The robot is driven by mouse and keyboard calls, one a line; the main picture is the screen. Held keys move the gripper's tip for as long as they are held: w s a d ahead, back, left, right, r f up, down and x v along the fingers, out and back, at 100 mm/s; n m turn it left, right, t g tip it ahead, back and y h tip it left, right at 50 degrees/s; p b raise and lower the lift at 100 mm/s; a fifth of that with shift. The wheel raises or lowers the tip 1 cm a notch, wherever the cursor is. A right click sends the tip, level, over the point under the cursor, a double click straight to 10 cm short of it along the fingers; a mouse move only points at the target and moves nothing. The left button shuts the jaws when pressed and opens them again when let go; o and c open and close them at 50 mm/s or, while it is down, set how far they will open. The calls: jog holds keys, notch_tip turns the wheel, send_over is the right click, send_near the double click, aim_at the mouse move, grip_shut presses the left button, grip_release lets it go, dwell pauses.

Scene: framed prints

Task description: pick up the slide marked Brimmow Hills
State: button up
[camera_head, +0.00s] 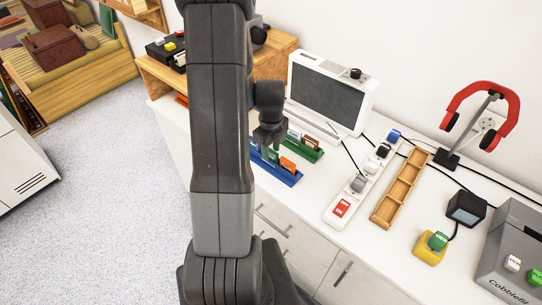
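Small slides stand in two racks on the white counter. The blue rack (284,176) holds a green slide (271,156), an orange slide (288,164) and perhaps more behind my arm. The green rack (309,153) behind it holds several slides (305,141). No lettering on the slides is readable, so I cannot tell which is marked Brimmow Hills. My gripper (269,140) points down just above or in front of the racks. Its fingers are small and dark, and I cannot tell whether they are open. My arm hides the left part of the racks.
A white-framed screen (327,92) stands behind the racks. To the right are a power strip (350,195), an empty wooden tray (402,187), a red headset on a stand (482,112), a yellow-and-green button (431,246) and a grey box (518,250). A wooden shelf (272,62) is behind my arm.

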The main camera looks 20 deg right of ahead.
grip_shut()
